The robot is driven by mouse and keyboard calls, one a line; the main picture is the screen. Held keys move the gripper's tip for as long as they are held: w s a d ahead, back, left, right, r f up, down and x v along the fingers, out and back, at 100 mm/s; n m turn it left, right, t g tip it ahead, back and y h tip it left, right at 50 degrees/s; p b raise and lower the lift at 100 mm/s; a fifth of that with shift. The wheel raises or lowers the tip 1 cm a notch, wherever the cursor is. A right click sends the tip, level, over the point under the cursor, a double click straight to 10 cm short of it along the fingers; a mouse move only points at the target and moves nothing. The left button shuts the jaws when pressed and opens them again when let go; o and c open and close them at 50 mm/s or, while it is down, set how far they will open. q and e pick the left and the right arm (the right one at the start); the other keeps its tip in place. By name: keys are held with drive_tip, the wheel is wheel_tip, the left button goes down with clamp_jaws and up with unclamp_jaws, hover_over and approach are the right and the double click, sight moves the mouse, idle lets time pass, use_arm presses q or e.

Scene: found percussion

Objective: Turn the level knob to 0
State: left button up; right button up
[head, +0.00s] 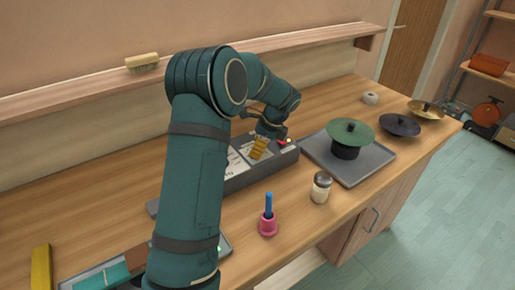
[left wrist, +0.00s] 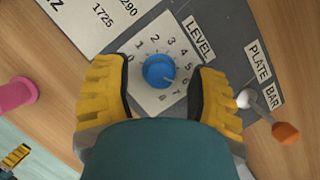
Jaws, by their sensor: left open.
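The blue level knob (left wrist: 158,71) sits on a pale dial plate with printed numbers, beside the word LEVEL, in the left wrist view. A faint light mark on it seems to point toward the lower right, near 6 or 7; it is too small to be sure. My left gripper (left wrist: 160,88) is open, with one yellow finger on each side of the knob and gaps between. In the head view the left gripper (head: 258,148) is over the grey console (head: 235,182), and my arm hides the knob. A small yellow ribbed part at the wrist view's lower left looks like my right gripper (left wrist: 15,156).
A lever with an orange tip (left wrist: 285,133) stands by the PLATE BAR label, close to the right finger. A grey tray (head: 375,168) with a green cymbal (head: 350,132) lies right of the console. A shaker (head: 321,187) and a pink holder (head: 268,224) stand in front.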

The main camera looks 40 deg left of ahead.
use_arm(q)
drive_tip(key=shift+f, duration=0.1)
drive_tip(key=shift+c, duration=0.4)
clamp_jaws()
